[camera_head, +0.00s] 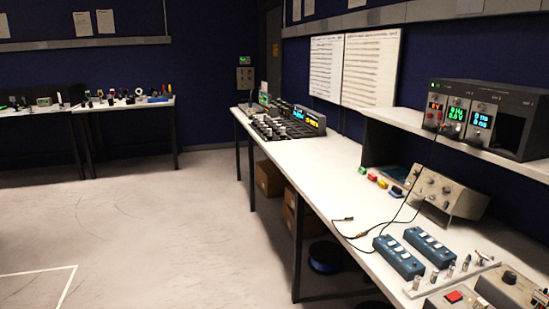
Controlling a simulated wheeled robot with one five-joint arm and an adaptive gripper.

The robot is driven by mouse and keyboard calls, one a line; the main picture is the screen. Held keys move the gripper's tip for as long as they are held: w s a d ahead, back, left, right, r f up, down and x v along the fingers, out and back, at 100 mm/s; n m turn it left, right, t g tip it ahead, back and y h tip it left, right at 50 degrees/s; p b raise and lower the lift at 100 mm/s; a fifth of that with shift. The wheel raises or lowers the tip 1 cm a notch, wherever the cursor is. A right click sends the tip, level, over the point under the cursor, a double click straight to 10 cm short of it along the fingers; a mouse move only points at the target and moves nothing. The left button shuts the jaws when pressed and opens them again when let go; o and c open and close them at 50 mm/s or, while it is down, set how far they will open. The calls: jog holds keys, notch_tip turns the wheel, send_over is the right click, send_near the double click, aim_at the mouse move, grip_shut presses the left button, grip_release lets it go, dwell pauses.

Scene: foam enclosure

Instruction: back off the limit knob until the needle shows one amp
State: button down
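No needle meter can be made out, and no knob is clearly marked as the limit knob. A dark knob (509,277) sits on a box (497,290) at the lower right corner, partly cut off by the frame edge. A beige instrument (445,192) with several small knobs stands tilted on the bench; its markings are too small to read. A dark rack unit (487,117) with lit digital displays and small knobs stands on the shelf above. My gripper is not in view.
The long white bench (335,165) runs along the right wall. Blue boxes (399,257), cables and a box with a red button (453,297) crowd its near end. The floor (130,220) to the left is open. Cardboard boxes (269,178) stand under the bench.

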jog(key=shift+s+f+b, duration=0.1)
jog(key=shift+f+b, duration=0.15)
jog(key=shift+b, duration=0.15)
dwell(0.6)
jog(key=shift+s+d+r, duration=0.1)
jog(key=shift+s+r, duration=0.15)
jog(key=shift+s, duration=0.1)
dwell(0.4)
